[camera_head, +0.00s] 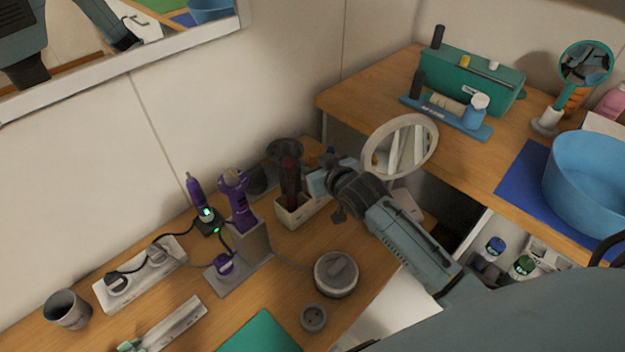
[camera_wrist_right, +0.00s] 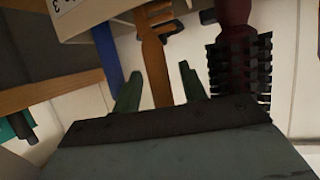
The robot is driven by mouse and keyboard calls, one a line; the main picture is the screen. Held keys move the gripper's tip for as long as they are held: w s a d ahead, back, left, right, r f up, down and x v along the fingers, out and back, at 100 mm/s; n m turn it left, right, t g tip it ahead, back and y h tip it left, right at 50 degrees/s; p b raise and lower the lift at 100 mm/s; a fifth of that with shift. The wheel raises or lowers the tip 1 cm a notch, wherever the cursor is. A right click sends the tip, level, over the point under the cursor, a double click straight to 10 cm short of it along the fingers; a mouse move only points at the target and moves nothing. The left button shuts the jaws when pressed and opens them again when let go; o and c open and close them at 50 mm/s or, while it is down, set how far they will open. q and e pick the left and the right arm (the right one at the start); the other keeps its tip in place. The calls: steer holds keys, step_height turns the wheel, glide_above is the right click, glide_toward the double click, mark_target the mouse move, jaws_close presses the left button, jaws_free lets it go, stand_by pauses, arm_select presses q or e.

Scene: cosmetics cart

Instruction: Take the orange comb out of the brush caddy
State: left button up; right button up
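The brush caddy (camera_head: 294,213) is a pale box against the wall in the head view, with a dark red brush (camera_head: 291,178) standing in it. My right gripper (camera_head: 318,184) is at the caddy's right side. In the right wrist view, the caddy (camera_wrist_right: 112,14) is at the top. The orange comb (camera_wrist_right: 155,66) runs down from there, between the two fingers of my open right gripper (camera_wrist_right: 158,88), with gaps on both sides. The comb is hidden in the head view. The dark red bristled brush (camera_wrist_right: 232,60) is just right of the fingers. My left gripper is out of view.
A blue strip (camera_wrist_right: 105,55) is left of the fingers in the wrist view. In the head view, a round mirror (camera_head: 428,128) stands behind my right forearm. A purple dryer (camera_head: 238,203) in a grey stand and a round tin (camera_head: 336,274) are nearby.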

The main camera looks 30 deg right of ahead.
jaws_close()
